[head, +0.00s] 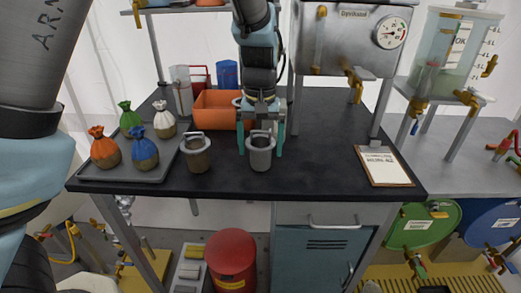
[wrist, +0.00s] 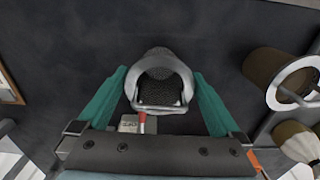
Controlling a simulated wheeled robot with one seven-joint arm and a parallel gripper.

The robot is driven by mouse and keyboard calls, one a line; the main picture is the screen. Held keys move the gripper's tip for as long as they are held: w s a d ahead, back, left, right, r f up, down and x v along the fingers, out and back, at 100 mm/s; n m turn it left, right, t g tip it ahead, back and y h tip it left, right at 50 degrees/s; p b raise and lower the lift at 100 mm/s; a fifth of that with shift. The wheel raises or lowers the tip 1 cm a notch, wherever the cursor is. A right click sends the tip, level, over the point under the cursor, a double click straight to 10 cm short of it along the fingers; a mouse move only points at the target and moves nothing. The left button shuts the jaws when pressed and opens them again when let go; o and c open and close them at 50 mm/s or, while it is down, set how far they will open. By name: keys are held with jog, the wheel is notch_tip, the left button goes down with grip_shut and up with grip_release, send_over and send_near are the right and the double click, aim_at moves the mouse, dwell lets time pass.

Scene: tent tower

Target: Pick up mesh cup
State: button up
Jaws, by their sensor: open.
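The mesh cup (head: 261,154) is a grey cup with a pale rim and a dark meshed inside. It stands near the front edge of the black table (head: 315,172). My gripper (head: 261,138) points down over it, with its teal fingers open on either side of the cup. In the wrist view the cup (wrist: 160,58) sits between the open fingers (wrist: 160,74), with a visible gap on each side. A similar brown cup (head: 196,158) stands just to the left; it also shows at the right of the wrist view (wrist: 262,72).
A grey tray (head: 100,175) with several tied sacks lies at the left of the table. An orange bin (head: 213,108) stands behind the cups. A clipboard (head: 384,166) lies at the right. The tabletop between the mesh cup and the clipboard is clear.

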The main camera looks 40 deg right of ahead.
jog(key=shift+f, duration=0.1)
jog(key=c, duration=1)
jog(key=shift+c, duration=0.2)
